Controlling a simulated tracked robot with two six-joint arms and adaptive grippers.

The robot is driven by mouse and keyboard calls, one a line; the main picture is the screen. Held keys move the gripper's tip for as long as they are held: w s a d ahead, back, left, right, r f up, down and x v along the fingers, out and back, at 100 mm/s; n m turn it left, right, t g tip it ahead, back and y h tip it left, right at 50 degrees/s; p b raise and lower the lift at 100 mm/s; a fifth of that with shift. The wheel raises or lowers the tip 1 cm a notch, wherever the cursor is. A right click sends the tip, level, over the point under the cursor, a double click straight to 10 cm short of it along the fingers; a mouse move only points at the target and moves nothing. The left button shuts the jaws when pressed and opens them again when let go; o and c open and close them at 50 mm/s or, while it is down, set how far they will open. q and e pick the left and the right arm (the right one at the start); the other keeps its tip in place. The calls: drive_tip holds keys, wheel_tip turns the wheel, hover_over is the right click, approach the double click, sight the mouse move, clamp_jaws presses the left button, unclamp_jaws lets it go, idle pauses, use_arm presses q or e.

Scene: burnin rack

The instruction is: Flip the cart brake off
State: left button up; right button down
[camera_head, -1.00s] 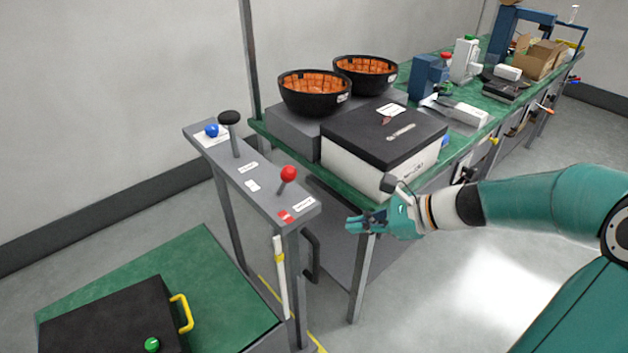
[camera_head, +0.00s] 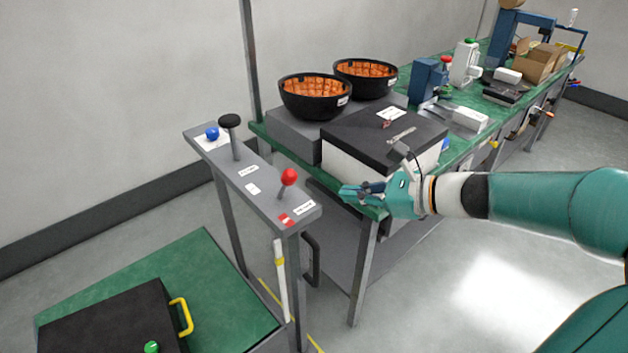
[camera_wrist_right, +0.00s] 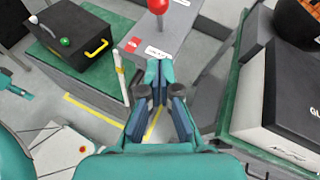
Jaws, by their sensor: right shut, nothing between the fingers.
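A lever with a red ball knob (camera_head: 289,177) stands near the front end of a narrow grey panel (camera_head: 262,192); a red and white label lies beside its base. The red knob also shows at the top of the right wrist view (camera_wrist_right: 158,5). Another lever with a black knob (camera_head: 229,121) stands farther back on the panel. I cannot read which lever is the brake. My right gripper (camera_head: 347,193) is shut and empty, right of the red knob and apart from it, in front of the green bench. Its closed fingertips show in the wrist view (camera_wrist_right: 159,72).
A white bar (camera_head: 281,275) with a yellow band hangs under the panel. A black case (camera_head: 110,320) lies at lower left on a green top.

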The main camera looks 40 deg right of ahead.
approach(284, 186)
wheel_tip(284, 186, down, 3)
drive_tip(key=d, duration=0.1)
drive_tip(key=w, duration=0.1)
drive_tip(key=w+a+r+p, duration=0.1)
drive_tip(key=w, duration=0.1)
drive_tip(key=shift+w+a+r, duration=0.2)
drive_tip(key=shift+a+r, duration=0.15)
drive_tip(key=shift+a, duration=0.05)
